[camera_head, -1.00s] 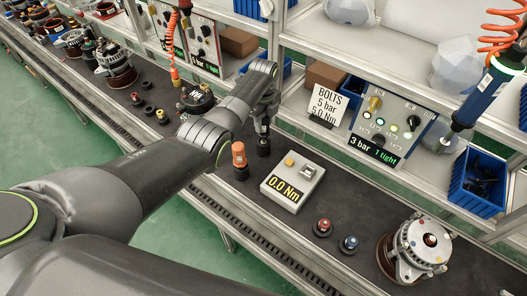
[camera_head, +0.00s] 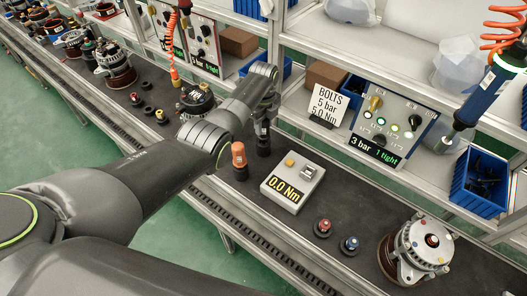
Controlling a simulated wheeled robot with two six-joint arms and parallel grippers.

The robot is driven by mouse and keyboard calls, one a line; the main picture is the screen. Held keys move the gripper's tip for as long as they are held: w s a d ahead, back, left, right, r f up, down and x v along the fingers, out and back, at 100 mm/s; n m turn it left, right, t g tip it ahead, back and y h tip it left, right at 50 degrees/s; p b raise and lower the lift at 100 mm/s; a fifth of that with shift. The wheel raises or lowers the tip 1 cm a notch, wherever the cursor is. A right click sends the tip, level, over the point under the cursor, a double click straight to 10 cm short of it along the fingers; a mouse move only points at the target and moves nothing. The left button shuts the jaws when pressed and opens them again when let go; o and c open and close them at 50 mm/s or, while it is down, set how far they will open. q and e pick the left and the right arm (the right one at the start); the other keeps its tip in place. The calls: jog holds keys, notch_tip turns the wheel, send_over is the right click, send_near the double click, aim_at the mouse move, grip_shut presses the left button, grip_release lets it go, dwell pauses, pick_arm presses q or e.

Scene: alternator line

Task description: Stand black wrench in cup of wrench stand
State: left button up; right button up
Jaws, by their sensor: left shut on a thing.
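My left gripper (camera_head: 263,124) points down over the dark conveyor, at the end of the arm from the left. It is shut on the black wrench, which is mostly hidden by the gripper and hard to tell from it. A dark cup-like shape (camera_head: 263,147) is directly below the fingers. I cannot tell whether the wrench is inside this cup or just above it. Beside it on the left, an orange-topped tool (camera_head: 239,154) stands upright in a black holder. My right gripper is not in view.
A torque tester (camera_head: 292,181) reading 0.0 Nm lies just right of the gripper. Red (camera_head: 323,226) and blue (camera_head: 349,244) capped pieces and an alternator (camera_head: 417,250) stand further right. A bolts sign (camera_head: 328,105) and a control panel (camera_head: 388,122) stand behind.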

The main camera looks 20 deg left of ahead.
pick_arm(q)
jog(key=shift+f, duration=0.2)
jog(key=shift+f+b, duration=0.25)
jog(key=shift+b, duration=0.1)
jog(key=o, duration=1.1)
jog(key=shift+r, duration=0.1)
